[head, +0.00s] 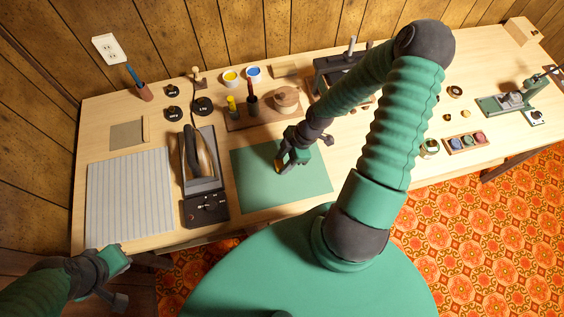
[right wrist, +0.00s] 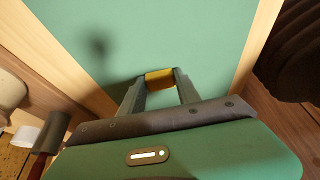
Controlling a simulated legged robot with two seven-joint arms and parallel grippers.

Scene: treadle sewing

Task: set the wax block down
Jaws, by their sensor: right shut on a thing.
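The wax block (right wrist: 160,77) is a small amber-yellow piece in the right wrist view. My right gripper (right wrist: 160,88) is shut on it, with a finger at each end. I cannot tell whether the block touches the mat. My left gripper (head: 138,280) is open and empty at the lower left, in front of the table's edge.
Left of the mat are an iron (head: 196,160) on its stand, a black control box (head: 206,208) and striped cloth (head: 130,195). Behind the mat is a wooden tray (head: 236,125) with tools and a lidded pot (head: 286,98). The mat around the gripper is bare.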

